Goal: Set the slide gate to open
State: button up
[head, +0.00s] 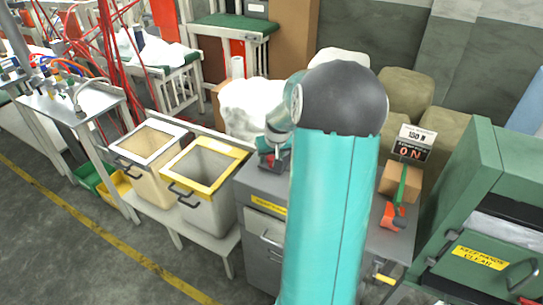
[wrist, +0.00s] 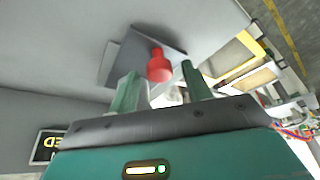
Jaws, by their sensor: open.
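In the wrist view a red knob (wrist: 159,66) stands on a grey plate-like part (wrist: 117,55), which looks like the slide gate. My gripper (wrist: 158,72) is open, with one green finger on each side of the knob in the picture. I cannot tell how far the knob is from the fingers, or whether they touch it. In the head view my arm covers much of the grey cabinet (head: 262,225). A small dark red part shows beside the arm on the cabinet top. A dark label (wrist: 46,147) in the wrist view reads "ED" upside down, its rest cut off.
Two open bins (head: 150,146) (head: 205,170) stand left of the cabinet. To the right are an orange-red lever tool (head: 394,215), a cardboard box (head: 399,180), a display reading "ON" (head: 412,151) and a green machine (head: 487,215). White sacks (head: 250,108) lie behind.

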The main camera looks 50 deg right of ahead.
grip_shut()
jog(key=a, duration=0.2)
jog(key=s+a, duration=0.1)
jog(key=a, duration=0.3)
jog(key=shift+s+a, duration=0.1)
jog(key=shift+s, duration=0.3)
grip_release()
jog(key=v, duration=1.3)
jog(key=shift+r, duration=0.35)
jog(key=shift+s, duration=0.1)
